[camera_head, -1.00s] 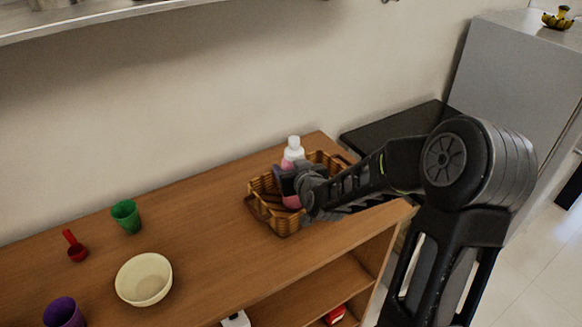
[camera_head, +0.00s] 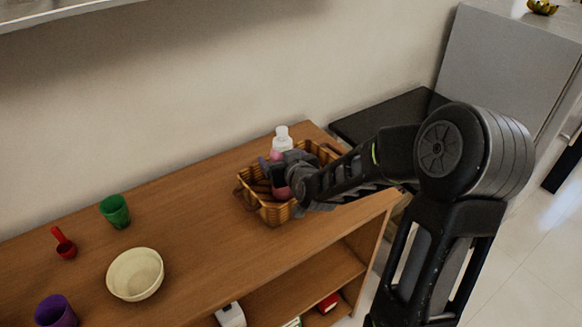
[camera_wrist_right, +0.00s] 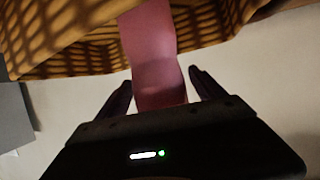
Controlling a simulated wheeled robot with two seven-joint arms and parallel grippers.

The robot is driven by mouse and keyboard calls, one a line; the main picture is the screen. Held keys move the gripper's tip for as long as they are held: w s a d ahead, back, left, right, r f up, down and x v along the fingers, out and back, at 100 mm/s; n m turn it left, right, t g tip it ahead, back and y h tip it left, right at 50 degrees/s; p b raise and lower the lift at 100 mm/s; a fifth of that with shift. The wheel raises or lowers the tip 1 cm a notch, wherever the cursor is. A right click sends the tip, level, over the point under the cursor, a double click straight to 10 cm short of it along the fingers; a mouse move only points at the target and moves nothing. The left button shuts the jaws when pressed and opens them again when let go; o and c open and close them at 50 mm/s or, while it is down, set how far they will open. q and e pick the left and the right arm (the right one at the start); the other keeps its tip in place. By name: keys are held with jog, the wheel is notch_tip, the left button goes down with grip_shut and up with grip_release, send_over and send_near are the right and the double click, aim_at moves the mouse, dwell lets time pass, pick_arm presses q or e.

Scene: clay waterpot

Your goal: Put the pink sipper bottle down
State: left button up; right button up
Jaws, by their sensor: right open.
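The pink sipper bottle (camera_head: 282,143) with a white cap stands upright in the wicker basket (camera_head: 271,213) on the wooden counter. My right gripper (camera_head: 275,180) is at the basket, around the bottle. In the right wrist view the pink bottle (camera_wrist_right: 155,60) lies between the two fingers of my right gripper (camera_wrist_right: 160,88), with gaps on both sides, so the gripper is open. The basket (camera_wrist_right: 60,40) shows behind the bottle. The gripper hides part of the bottle in the head view. My left gripper is not in view.
The counter between bowl and basket is clear. A wall runs behind; a black surface (camera_head: 385,120) lies right of the basket.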

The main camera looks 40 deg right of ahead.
jog(key=b+v, duration=0.9)
jog(key=v, duration=0.1)
jog(key=shift+s+f, duration=0.1)
jog(key=shift+s, duration=0.2)
jog(key=shift+s+a+r, duration=0.1)
jog(key=shift+a+r, duration=0.1)
